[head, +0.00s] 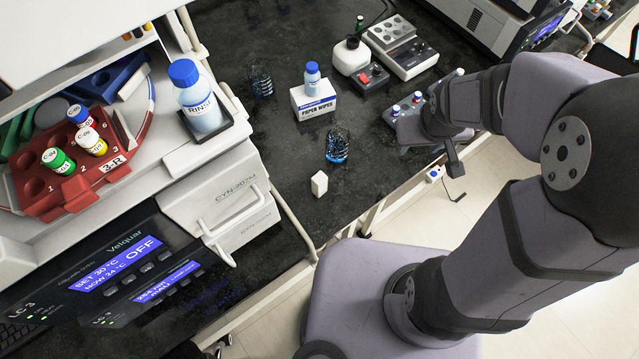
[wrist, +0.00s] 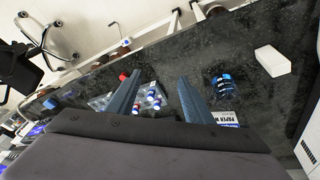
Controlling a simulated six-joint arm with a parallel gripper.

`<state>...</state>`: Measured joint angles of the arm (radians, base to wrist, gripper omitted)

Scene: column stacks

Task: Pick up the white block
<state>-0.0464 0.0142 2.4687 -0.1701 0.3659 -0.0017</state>
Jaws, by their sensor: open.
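The white block (head: 319,183) stands on the dark bench top near its front edge, left of the middle in the head view. In the wrist view the white block (wrist: 272,60) lies at the upper right, clear of the fingers. My gripper (wrist: 158,86) is open, with its two dark fingers apart and no object held between them. In the head view my gripper is at the right, over the bench's front edge near a grey rack, well to the right of the block; its fingertips are hard to make out there.
A grey rack (head: 408,112) with blue-capped vials is near my gripper. A white analyzer (head: 225,190) stands left.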

